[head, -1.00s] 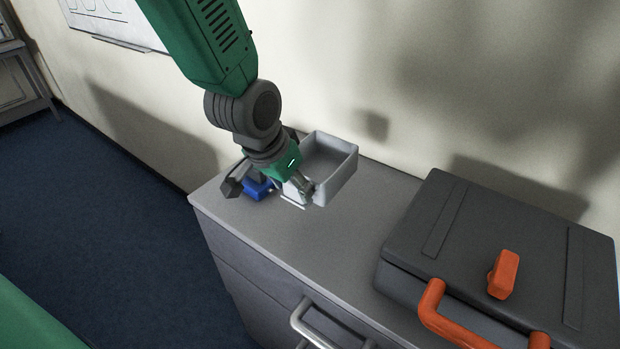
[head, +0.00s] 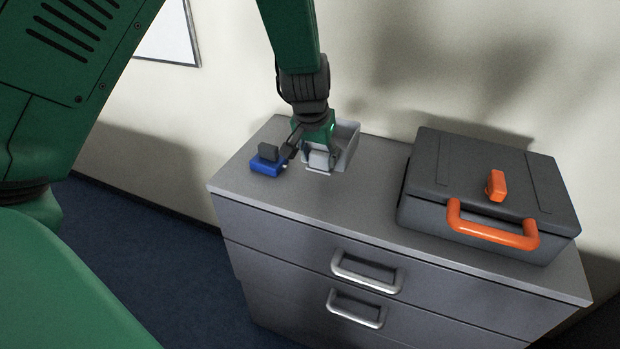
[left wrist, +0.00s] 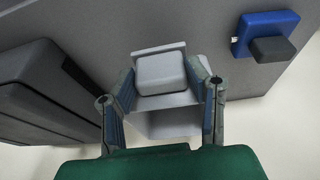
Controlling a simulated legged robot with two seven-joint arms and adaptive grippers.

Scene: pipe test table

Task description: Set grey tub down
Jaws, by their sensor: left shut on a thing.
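The grey tub (head: 347,150) is an open box at the back left of the grey cabinet top, near the wall. My left gripper (head: 318,158) comes down over its near side and is shut on the tub. In the left wrist view, the two fingers (left wrist: 162,92) stand either side of a pale block-like part at the side of the tub (left wrist: 172,124). The gripper hides part of the tub in the head view. I cannot tell whether its underside touches the cabinet top. My right gripper is not in view.
A blue block with a dark grey top (head: 267,165) sits just left of the tub. A dark grey case (head: 470,185) with orange handle and latch fills the right of the cabinet top (head: 345,205). The front middle of the top is clear.

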